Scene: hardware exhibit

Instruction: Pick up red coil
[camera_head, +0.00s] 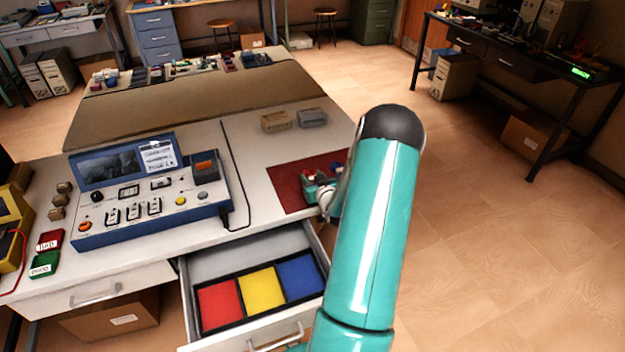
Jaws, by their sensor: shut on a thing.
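My gripper (317,183) is small in the picture, over the red mat (287,186) at the right side of the workbench. Its jaws are shut on a small red and pale thing, the red coil (312,175). My arm and the jaws hide part of the coil. Whether it touches the mat or hangs just above it I cannot tell. A small blue piece (337,166) shows just behind the jaws, next to my arm.
An open drawer (222,258) below the mat has red (218,305), yellow (261,290) and blue (299,277) compartments. A blue-framed console (150,190) stands to the left. Floor is clear at right.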

